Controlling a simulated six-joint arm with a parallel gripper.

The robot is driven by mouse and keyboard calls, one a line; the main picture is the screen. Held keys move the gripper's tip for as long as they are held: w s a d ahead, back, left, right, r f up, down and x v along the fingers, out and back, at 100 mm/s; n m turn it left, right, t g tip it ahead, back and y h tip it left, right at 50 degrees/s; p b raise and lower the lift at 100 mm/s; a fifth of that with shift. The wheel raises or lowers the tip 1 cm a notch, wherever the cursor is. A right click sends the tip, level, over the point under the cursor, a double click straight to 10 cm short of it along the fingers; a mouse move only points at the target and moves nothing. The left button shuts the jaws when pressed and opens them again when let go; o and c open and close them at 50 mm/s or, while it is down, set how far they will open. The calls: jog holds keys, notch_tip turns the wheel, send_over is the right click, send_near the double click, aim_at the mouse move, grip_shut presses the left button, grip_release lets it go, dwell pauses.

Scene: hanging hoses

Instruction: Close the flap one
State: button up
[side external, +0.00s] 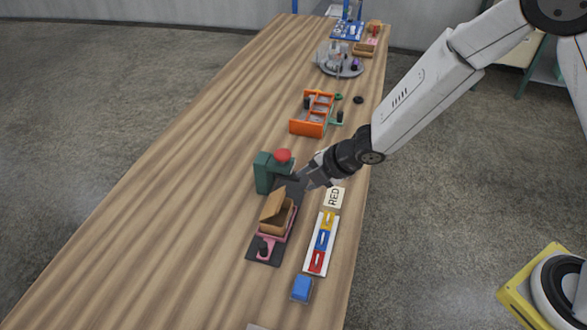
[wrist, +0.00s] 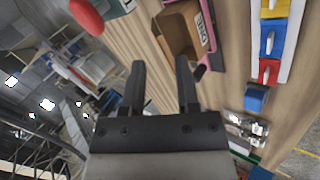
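A small brown cardboard box (side external: 280,218) stands on a dark base with pink parts, near the right edge of the table. One flap (side external: 271,205) is raised and tilted up on its left side. In the wrist view the open box (wrist: 178,36) shows beyond my fingertips, with a white label reading "ONE" (wrist: 204,33) on a panel. My gripper (side external: 303,178) is above and behind the box in the side view, apart from it. The wrist view shows the two fingers of my gripper (wrist: 160,66) spread with nothing between them.
A green stand (side external: 265,175) with a red knob (side external: 283,156) is close behind the box. To the right are a "RED" card (side external: 334,197), a white strip with coloured switches (side external: 321,243) and a blue block (side external: 302,288). An orange rack (side external: 309,126) stands farther back. The table's left is clear.

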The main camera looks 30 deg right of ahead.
jog(key=s+d+r+m+g+h, duration=0.2)
jog(key=s+d+m, duration=0.3)
jog(key=m, duration=0.7)
jog(key=s+d+r+m+g+h, duration=0.1)
jog(key=s+d+r+m, duration=0.4)
jog(key=d+m, duration=0.5)
jog(key=shift+s+d+m+g+h, duration=0.15)
jog(key=shift+s+m+g+h, duration=0.3)
jog(key=shift+m, duration=0.85)
jog(key=shift+w, duration=0.1)
